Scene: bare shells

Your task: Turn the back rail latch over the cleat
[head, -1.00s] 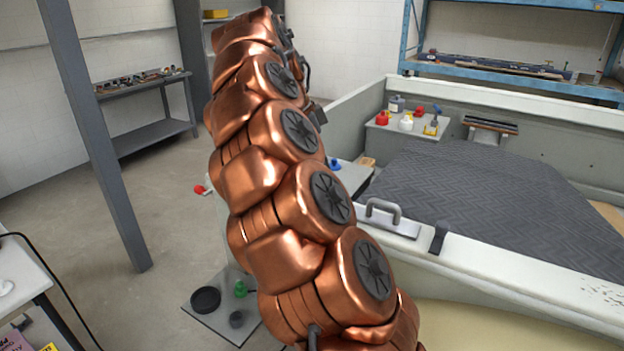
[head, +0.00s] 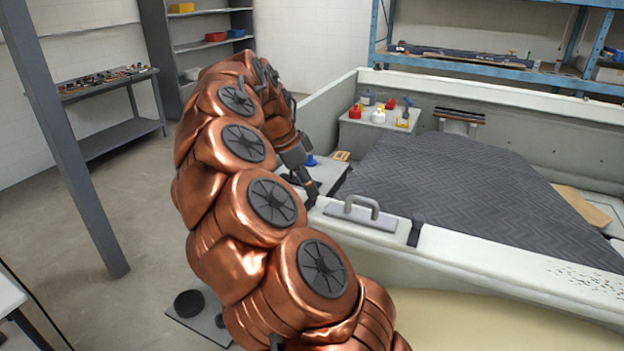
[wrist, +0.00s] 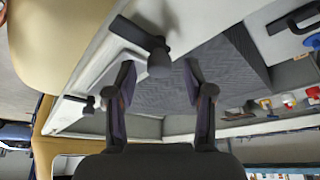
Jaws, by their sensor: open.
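My gripper (wrist: 163,98) is open and empty in the wrist view, with its two dark fingers apart. A dark latch-like bar with a rounded knob (wrist: 158,62) sits on the pale rail (wrist: 99,56), close to the fingertips and in line with the gap. No contact shows. A second small dark fitting (wrist: 82,102) is farther along the rail. I cannot tell which fitting is the cleat. In the head view my gripper (head: 304,184) is low by the rail's left end, partly hidden by my copper arm. A grey handle (head: 362,206) and a dark strap-like piece (head: 416,232) are on the rail to its right.
A dark patterned deck (head: 450,190) lies beyond the rail. Bottles stand on a pale ledge (head: 352,125) at the back left. A small surface with a blue item (head: 311,160) is just behind my gripper. A grey post (head: 75,160) stands at left.

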